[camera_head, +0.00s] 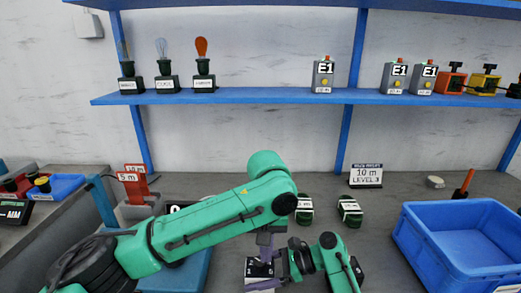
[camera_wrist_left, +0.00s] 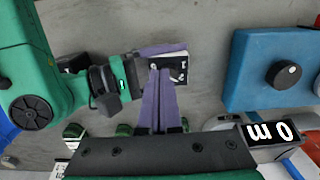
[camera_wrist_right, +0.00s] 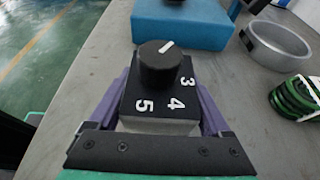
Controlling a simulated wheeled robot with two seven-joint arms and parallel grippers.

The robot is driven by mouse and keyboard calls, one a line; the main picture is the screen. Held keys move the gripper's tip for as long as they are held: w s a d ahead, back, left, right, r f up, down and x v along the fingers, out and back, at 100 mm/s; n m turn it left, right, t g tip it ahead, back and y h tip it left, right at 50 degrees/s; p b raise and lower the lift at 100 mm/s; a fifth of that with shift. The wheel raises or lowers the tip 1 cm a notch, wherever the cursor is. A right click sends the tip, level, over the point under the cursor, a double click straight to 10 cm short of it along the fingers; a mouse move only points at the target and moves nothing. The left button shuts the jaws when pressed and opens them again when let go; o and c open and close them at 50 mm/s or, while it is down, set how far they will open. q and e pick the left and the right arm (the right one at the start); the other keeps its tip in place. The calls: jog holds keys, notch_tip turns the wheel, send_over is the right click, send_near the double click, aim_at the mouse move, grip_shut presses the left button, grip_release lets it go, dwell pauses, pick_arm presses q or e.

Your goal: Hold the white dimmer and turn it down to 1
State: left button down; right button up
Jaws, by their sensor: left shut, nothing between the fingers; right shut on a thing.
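The white dimmer (camera_head: 257,269), a small box with a black numbered top, is held above the bench in my right gripper (camera_head: 266,279). In the right wrist view the dimmer (camera_wrist_right: 150,108) sits between both purple fingers. Its black knob (camera_wrist_right: 160,63) has a white pointer line aimed up and slightly right; 3, 4 and 5 show, while other numbers are hidden behind the knob. My left gripper (camera_head: 265,246) is shut and empty, pointing down over the dimmer. In the left wrist view its fingertips (camera_wrist_left: 160,72) overlap the dimmer's edge (camera_wrist_left: 182,66); contact cannot be told.
A blue block (camera_wrist_left: 275,70) with a black knob stands near the dimmer. Green coils (camera_head: 304,210) and a metal ring (camera_wrist_right: 275,45) lie on the bench. A blue crate (camera_head: 420,250) is at right. A shelf (camera_head: 250,96) with lamps and boxes runs behind.

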aim_at(256, 276)
pick_arm(q)
jog(key=shift+r, duration=0.45)
jog(key=shift+a, duration=0.1)
pick_arm(e)
jog(key=shift+d, duration=0.1)
pick_arm(q)
jog(key=f, duration=0.2)
jog(key=a+f, duration=0.1)
jog(key=f, duration=0.1)
jog(key=a+f, duration=0.1)
jog(key=f, duration=0.1)
jog(key=shift+a, duration=0.25)
jog(key=shift+w+d, duration=0.15)
jog(key=shift+w, duration=0.2)
